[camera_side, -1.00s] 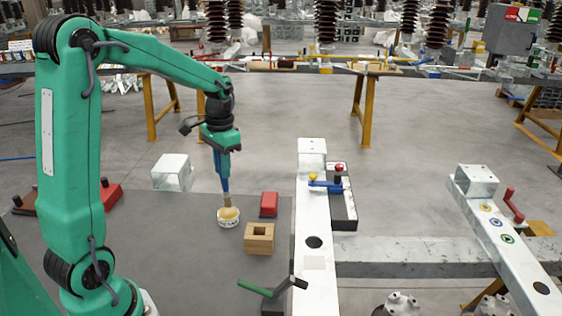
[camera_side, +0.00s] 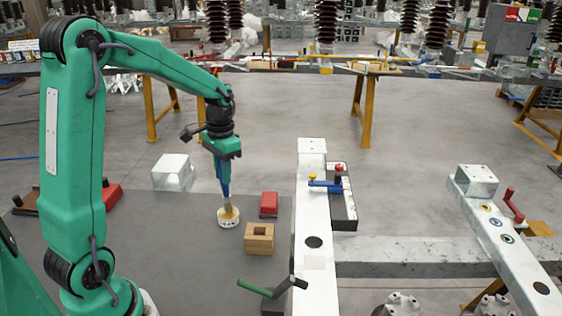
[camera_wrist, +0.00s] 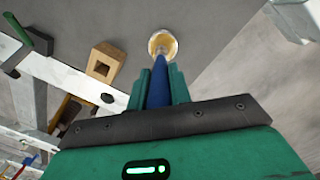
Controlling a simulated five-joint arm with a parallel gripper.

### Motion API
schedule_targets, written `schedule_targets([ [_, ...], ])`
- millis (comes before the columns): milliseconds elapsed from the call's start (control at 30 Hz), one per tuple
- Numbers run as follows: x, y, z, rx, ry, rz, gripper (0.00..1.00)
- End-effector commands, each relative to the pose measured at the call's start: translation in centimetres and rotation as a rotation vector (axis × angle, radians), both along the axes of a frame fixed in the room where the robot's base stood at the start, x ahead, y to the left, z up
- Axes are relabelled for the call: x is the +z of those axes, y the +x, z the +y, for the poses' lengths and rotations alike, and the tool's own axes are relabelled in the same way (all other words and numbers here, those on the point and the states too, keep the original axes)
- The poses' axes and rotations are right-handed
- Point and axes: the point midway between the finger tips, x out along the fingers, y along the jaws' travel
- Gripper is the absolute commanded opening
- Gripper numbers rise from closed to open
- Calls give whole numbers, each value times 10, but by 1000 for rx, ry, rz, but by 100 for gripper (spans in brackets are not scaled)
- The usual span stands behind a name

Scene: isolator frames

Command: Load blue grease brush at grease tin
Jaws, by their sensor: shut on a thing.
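A blue-handled grease brush (camera_side: 227,199) hangs upright from my gripper (camera_side: 222,178), bristles down. My gripper is shut on its blue handle, which also shows between the fingers in the wrist view (camera_wrist: 160,80). The grease tin (camera_side: 228,222) is a round white tin with yellow grease, standing on the grey mat. The brush's bristle end is at the tin's mouth, over the yellow grease. The tip is hidden, so I cannot tell how deep it sits. In the wrist view the tin (camera_wrist: 154,48) lies beyond the brush.
A wooden block with a square hole (camera_side: 259,239) and a red block (camera_side: 269,204) stand right of the tin. A white box (camera_side: 173,173) is behind it to the left. A green-handled clamp (camera_side: 256,287) and a white beam (camera_side: 315,240) bound the right side.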

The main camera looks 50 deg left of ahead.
Motion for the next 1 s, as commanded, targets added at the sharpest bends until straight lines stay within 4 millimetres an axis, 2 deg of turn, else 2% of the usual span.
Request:
schedule_targets([
  [1000,-7,0,0,0,0,0,0],
])
